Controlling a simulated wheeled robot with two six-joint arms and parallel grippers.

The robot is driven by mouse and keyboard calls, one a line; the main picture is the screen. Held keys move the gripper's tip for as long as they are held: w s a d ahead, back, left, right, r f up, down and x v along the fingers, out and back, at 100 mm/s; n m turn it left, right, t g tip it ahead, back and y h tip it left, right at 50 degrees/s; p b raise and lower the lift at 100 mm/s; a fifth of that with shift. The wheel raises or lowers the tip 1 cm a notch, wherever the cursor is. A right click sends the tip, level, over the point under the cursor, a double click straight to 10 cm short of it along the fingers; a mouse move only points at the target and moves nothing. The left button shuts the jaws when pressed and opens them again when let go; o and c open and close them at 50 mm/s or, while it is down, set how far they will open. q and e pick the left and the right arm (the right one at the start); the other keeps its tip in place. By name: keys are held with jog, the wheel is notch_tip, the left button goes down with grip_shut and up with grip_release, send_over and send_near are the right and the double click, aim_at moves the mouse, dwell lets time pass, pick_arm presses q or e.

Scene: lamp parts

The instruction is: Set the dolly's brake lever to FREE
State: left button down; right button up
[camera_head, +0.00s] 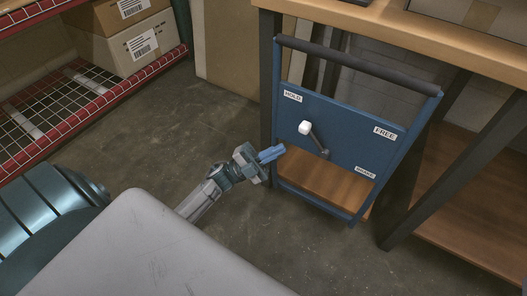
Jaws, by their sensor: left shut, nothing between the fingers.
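The dolly (347,129) is a blue upright frame with a dark handle bar on top and a wooden deck low down. Its brake lever (317,138) is a grey arm with a white knob (305,127). The lever tilts up and left from its pivot, toward the HOLD label (292,96). The FREE label (385,133) is at the panel's right. My left gripper (277,152) is shut and empty, with blue fingers at the panel's left edge, below and left of the knob. I cannot tell whether it touches the panel. My right gripper is not in view.
A wooden workbench (385,22) with dark legs stands behind and right of the dolly. A red-edged rack (95,98) with cardboard boxes (130,40) is at the left. The concrete floor (150,135) between rack and dolly is clear.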

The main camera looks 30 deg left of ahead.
pick_arm(q)
jog(key=x, duration=0.7)
jog(key=shift+b, duration=0.35)
jog(key=shift+r, duration=0.1)
